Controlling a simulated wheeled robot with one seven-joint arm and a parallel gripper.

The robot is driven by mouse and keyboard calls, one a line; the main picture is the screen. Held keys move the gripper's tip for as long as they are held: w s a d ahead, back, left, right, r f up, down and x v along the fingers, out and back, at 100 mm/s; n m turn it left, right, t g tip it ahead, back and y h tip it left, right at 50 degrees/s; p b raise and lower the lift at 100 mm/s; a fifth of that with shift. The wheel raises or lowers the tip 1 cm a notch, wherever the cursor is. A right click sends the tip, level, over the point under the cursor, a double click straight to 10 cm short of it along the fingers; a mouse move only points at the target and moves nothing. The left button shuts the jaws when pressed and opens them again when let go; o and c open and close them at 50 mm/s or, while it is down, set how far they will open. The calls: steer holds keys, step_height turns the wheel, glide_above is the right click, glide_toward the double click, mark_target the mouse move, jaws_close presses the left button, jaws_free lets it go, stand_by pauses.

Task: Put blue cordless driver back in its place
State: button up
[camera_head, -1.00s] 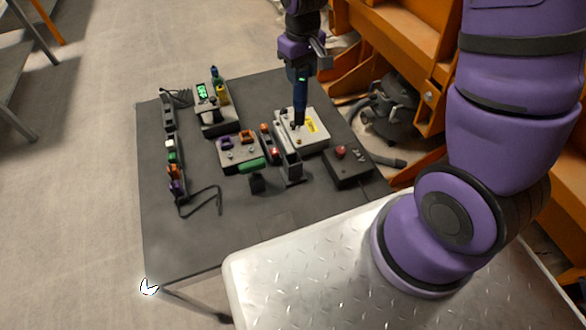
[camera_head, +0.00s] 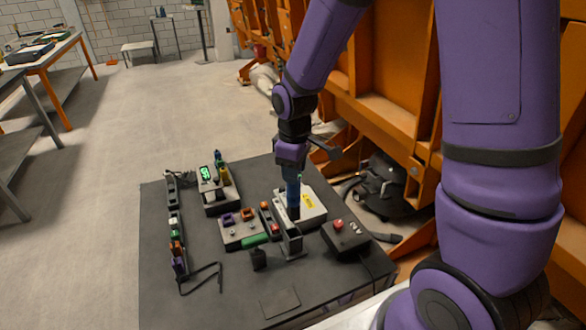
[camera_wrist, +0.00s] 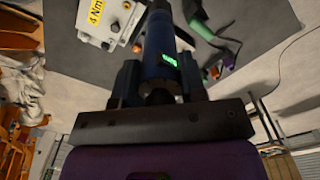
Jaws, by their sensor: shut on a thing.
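The blue cordless driver (camera_head: 292,187) hangs upright from my gripper (camera_head: 291,168), dark end down. My gripper is shut on it. In the wrist view the driver's blue body (camera_wrist: 160,45), with a lit green display, runs between the two dark fingers of the gripper (camera_wrist: 158,80). In the head view the driver's lower end overlaps the top of a dark upright holder (camera_head: 290,242) and the light grey box (camera_head: 312,208) behind. I cannot tell whether the end is inside the holder or just above it. The yellow-labelled grey box also shows in the wrist view (camera_wrist: 84,22).
A black table (camera_head: 170,295) bears everything. Close by are a grey box with coloured parts (camera_head: 238,236), a dark box with a red button (camera_head: 346,238), a grey unit with a green display (camera_head: 212,197), and a left strip of coloured pieces (camera_head: 176,245).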

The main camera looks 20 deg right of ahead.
stand_by(0.3)
glide_above(294, 204)
steer(key=w, duration=0.2)
steer(key=shift+s+d+f, duration=0.1)
steer(key=shift+d+f, duration=0.05)
steer(key=shift+f, duration=0.95)
steer(key=shift+s+d+f, duration=0.1)
steer(key=shift+d+f, duration=0.05)
steer(key=shift+f, duration=4.75)
steer(key=o, duration=1.5)
steer(key=shift+o, duration=0.2)
steer(key=shift+r, duration=4.05)
